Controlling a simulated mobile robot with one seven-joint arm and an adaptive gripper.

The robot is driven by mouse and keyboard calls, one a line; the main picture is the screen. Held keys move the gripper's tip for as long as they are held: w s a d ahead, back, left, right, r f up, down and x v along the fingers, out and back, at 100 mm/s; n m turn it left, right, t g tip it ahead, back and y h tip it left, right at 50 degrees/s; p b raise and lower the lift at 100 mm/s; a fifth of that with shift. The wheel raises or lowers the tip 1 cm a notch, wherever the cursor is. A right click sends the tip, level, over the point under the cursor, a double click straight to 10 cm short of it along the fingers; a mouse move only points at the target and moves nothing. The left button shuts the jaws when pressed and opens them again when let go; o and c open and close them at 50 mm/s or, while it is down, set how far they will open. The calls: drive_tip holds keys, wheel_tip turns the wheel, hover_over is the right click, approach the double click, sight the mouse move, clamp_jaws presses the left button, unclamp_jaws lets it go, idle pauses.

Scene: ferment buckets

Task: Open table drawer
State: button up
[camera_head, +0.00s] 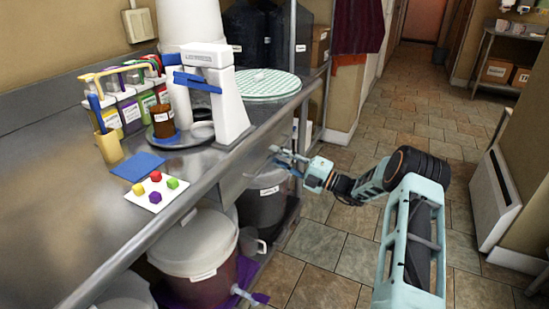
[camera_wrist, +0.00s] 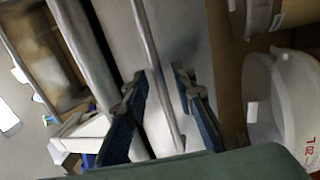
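The steel table (camera_head: 95,225) has a drawer under its top, with a grey front (camera_head: 236,184) that looks flush with the table edge. In the wrist view the drawer front (camera_wrist: 190,35) has a long thin bar handle (camera_wrist: 150,50). My gripper (camera_head: 282,158) is in front of the drawer at handle height. In the wrist view my gripper's two dark fingers (camera_wrist: 161,100) are apart, one on each side of the handle. I see no clear contact between the fingers and the bar.
A lidded white bucket (camera_head: 195,244) and a grey bucket (camera_head: 264,197) stand below the table. A white press-like device (camera_head: 215,90), a blue pad (camera_head: 138,166) and a card with coloured cubes (camera_head: 140,196) are on top. Tiled floor (camera_head: 325,245) is clear beside the table.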

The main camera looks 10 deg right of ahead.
drive_tip(key=shift+w+a+r, duration=0.1)
drive_tip(key=shift+w+a, duration=0.2)
drive_tip(key=shift+a, duration=0.1)
clamp_jaws()
